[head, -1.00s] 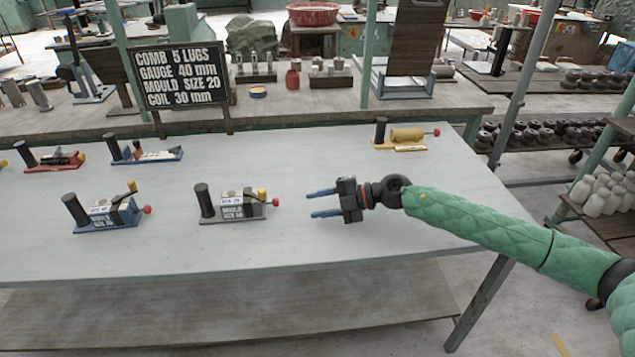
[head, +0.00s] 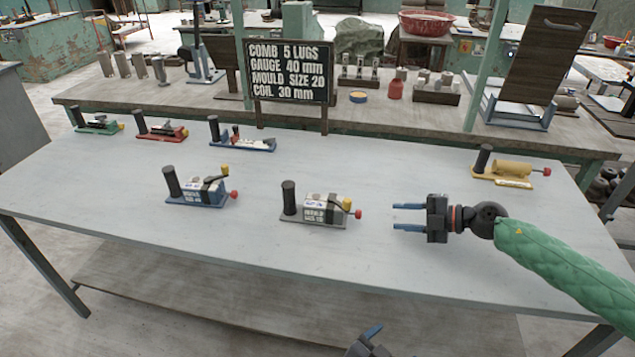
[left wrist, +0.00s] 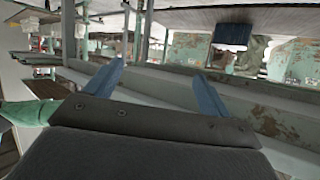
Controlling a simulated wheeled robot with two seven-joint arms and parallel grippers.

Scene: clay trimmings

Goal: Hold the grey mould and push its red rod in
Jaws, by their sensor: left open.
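The grey mould (head: 318,210) stands on the table with its black upright handle at the left end. Its red-tipped rod (head: 357,214) sticks out at the right end. My right gripper (head: 394,216) is open and empty to the right of the red tip, its blue fingers pointing left toward it with a gap between. My left gripper (head: 372,333) shows only in part at the bottom edge of the head view, below the table's front edge. In the left wrist view its two blue fingers (left wrist: 155,85) are spread with nothing between them.
A blue mould (head: 200,192) stands left of the grey one. A yellow device (head: 508,170) is at the back right; green, red and blue ones line the back left. A black sign (head: 290,71) stands behind the table (head: 120,220). The table's front is clear.

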